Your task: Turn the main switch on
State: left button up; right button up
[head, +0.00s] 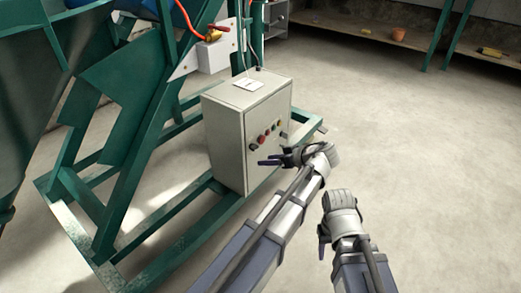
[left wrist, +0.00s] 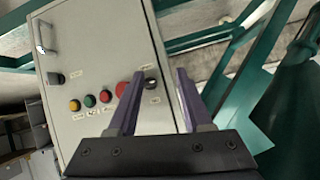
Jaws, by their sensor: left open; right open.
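The grey control cabinet (head: 225,135) stands on the green frame. Its front carries a row of coloured buttons and a dark round switch (head: 253,147) at the left end of the row. In the left wrist view this switch (left wrist: 150,83) shows between the fingers, beside a large red button (left wrist: 122,89). My left gripper (head: 270,160) is open in front of the cabinet; its fingers (left wrist: 160,73) point at the panel and hold nothing. I cannot tell whether they touch the switch. My right gripper (head: 322,238) is open and empty, lower right, away from the cabinet.
Yellow (left wrist: 75,105) and green (left wrist: 90,101) buttons and another dark knob (left wrist: 55,78) share the panel. A white card (head: 249,84) lies on the cabinet. Green beams (head: 195,240) run around its base. The floor (head: 420,150) at right is clear.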

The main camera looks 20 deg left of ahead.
aim_at(255, 146)
pick_arm(q)
notch_tip(255, 146, up, 3)
jog(key=w+d+n+t+y, duration=0.1)
jog(key=w+d+n+y, duration=0.1)
jog(key=w, duration=0.1)
jog(key=b+x, duration=0.2)
jog(key=x, duration=0.4)
jog(key=shift+s+a+f+b, duration=0.1)
jog(key=shift+a+b, duration=0.15)
jog(key=shift+b, duration=0.15)
jog(key=shift+a+f, duration=0.1)
jog(key=shift+a, duration=0.4)
jog(key=shift+c, duration=0.2)
grip_shut()
